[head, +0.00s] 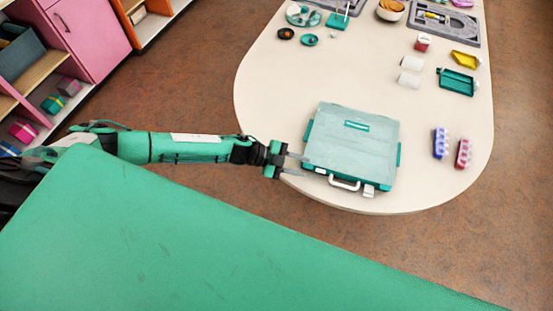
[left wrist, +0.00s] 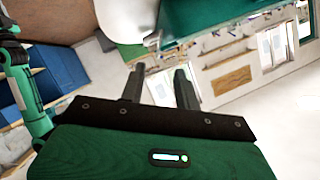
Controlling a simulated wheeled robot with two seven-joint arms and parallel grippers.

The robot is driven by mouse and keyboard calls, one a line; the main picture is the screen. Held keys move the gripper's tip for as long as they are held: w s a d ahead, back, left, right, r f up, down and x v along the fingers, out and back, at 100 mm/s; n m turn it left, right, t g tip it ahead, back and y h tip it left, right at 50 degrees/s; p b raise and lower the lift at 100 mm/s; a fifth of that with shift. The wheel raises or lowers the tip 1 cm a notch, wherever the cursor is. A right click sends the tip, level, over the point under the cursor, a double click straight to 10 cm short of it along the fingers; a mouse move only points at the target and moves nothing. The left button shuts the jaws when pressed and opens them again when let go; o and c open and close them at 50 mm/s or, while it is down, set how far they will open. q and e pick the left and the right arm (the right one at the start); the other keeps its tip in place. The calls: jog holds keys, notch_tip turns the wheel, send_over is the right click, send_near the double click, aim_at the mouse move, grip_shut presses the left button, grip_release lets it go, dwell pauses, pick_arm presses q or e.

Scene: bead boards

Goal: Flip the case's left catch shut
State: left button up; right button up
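The teal case (head: 352,135) lies near the table's front edge with its pale lid down. Its white handle (head: 344,184) is on the front side. The left catch (head: 320,171) is a small pale piece left of the handle, partly hard to make out; I cannot tell its position. The right catch (head: 369,190) shows as a white block that sticks out from the front. My left gripper (head: 303,166) is at the case's front-left corner, fingers pointing toward it. In the left wrist view its two fingers (left wrist: 159,70) stand apart with nothing between them. My right gripper is out of view.
The pale table (head: 270,90) has free room left of and behind the case. Blue (head: 440,143) and red (head: 463,153) bead holders stand to the right.

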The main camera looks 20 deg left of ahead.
pick_arm(q)
jog(key=b+v, duration=0.1)
jog(key=v, duration=0.7)
jog(key=shift+a+b, duration=0.3)
jog(key=shift+b, duration=0.1)
jog(key=shift+s+r, duration=0.1)
jog(key=shift+s, duration=0.05)
